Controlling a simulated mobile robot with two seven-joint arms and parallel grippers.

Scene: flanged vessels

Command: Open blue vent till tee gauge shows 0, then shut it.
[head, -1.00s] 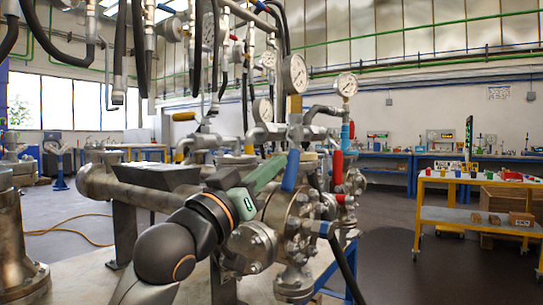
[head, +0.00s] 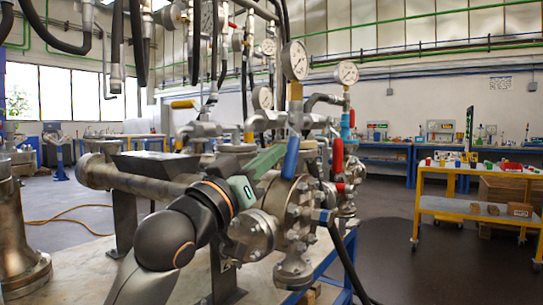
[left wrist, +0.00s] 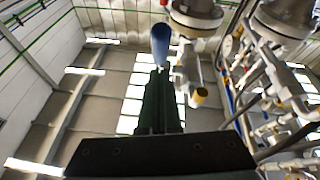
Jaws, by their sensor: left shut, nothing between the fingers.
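A blue lever handle (head: 291,158) stands tilted on the flanged valve body (head: 300,205) in the middle of the head view. In the left wrist view a blue handle end (left wrist: 160,42) shows just beyond my fingertips. My left gripper (head: 268,160), with green fingers, is shut and empty beside the blue handle; I cannot tell whether it touches it. It also shows in the left wrist view (left wrist: 160,85). A round gauge (head: 294,60) stands above the pipework and another gauge (head: 347,72) to its right; their needles are too small to read. My right gripper is not in view.
A red handle (head: 338,155) stands just right of the blue one, and a yellow handle (head: 184,104) is farther left. Hoses hang overhead. A yellow cart (head: 470,207) stands at the right, with open floor in front of it.

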